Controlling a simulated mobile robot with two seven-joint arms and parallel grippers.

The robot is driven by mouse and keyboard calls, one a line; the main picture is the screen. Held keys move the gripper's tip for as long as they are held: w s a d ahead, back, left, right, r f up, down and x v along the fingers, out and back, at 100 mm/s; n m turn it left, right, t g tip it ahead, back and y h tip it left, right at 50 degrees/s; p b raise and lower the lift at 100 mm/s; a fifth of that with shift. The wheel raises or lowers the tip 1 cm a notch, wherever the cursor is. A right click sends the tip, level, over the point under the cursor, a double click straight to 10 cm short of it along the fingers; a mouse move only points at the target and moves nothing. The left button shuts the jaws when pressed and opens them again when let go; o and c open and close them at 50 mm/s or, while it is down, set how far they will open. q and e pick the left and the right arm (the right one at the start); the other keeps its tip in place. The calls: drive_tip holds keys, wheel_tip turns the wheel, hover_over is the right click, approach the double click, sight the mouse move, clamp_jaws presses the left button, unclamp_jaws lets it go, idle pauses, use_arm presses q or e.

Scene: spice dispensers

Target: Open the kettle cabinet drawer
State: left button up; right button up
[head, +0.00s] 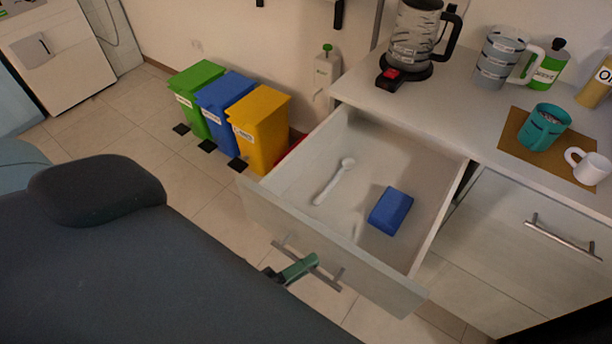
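The drawer (325,247) under the kettle (415,40) is pulled far out of the counter. Inside it lie a white spoon-like utensil (334,181) and a blue block-like item (390,211). Its front has a metal bar handle (329,284). My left gripper (298,268) is at the middle of this handle, with its green fingers across the bar, and appears shut on it. My dark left arm hides part of the floor and the back of the gripper. My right gripper is not in view.
A closed cabinet front with a handle (562,240) is right of the drawer. The counter (440,105) holds a grey jug (497,62), a teal mug (543,127) and a white mug (588,167). Green, blue and yellow bins (262,130) stand left of the drawer.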

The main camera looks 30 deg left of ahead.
use_arm(q)
drive_tip(key=shift+o, duration=1.2)
drive_tip(key=b+v, duration=0.1)
drive_tip(key=v, duration=0.6)
drive_tip(key=shift+s+a, duration=0.15)
drive_tip(key=shift+s, duration=0.2)
drive_tip(key=shift+f, duration=0.1)
